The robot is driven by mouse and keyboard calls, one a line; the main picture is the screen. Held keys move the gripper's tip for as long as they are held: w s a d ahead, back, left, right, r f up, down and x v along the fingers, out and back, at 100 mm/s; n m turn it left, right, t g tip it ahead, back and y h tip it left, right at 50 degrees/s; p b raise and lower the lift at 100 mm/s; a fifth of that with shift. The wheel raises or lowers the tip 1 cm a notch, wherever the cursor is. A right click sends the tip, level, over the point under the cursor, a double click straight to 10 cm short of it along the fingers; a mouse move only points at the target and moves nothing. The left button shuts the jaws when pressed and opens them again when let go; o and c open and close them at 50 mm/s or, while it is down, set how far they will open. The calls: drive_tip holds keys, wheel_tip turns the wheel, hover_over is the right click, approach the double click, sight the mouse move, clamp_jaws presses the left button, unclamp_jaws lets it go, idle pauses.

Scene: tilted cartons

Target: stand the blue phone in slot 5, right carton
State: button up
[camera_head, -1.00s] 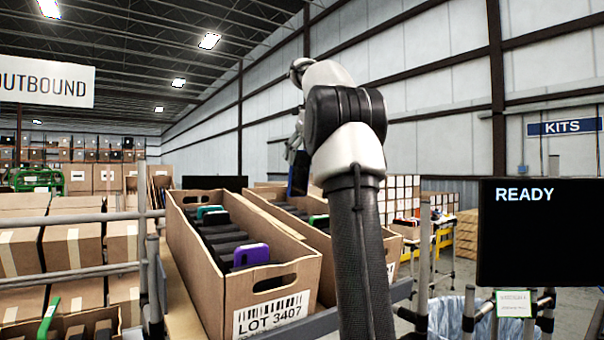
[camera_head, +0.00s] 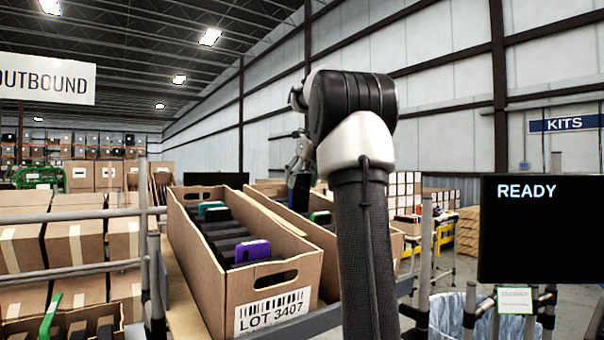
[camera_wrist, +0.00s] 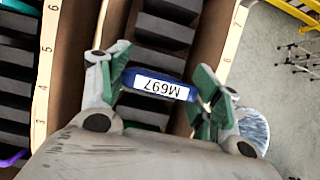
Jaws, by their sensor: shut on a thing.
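My gripper (camera_wrist: 162,80) is shut on the blue phone (camera_wrist: 150,74), a green-padded finger at each end of it. A white label reading M697 shows upside down on its edge. In the head view the blue phone (camera_head: 300,190) hangs upright below my gripper (camera_head: 298,160), over the right carton. The right carton (camera_wrist: 230,42) has dark slot dividers, and numbers such as 6 and 7 run along its rim. The phone covers part of the dividers beneath it. I cannot tell which slot lies under it or whether its lower end is inside one.
The left carton (camera_head: 240,288), marked LOT 3407, stands close beside the right one and holds a purple phone (camera_head: 252,251) and a teal phone (camera_head: 213,207). A green phone (camera_head: 321,217) stands near the front of the right carton. A READY screen (camera_head: 540,230) is at right.

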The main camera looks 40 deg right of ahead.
sight(300, 203)
drive_tip(key=shift+w+f, duration=0.25)
drive_tip(key=shift+f, duration=1.1)
drive_tip(key=shift+w+f, duration=0.2)
drive_tip(key=shift+f, duration=1.1)
drive_tip(key=shift+w+f, duration=0.25)
drive_tip(key=shift+f, duration=1.6)
drive_tip(key=shift+f, duration=0.2)
drive_tip(key=o, duration=1)
drive_tip(key=shift+d, duration=0.1)
drive_tip(key=shift+o, duration=0.2)
drive_tip(key=shift+r, duration=0.1)
drive_tip(key=v, duration=1.2)
drive_tip(key=shift+w+r, duration=0.1)
drive_tip(key=shift+r, duration=0.05)
wheel_tip(300, 203, up, 7)
drive_tip(key=s, duration=0.1)
drive_tip(key=shift+s, duration=0.15)
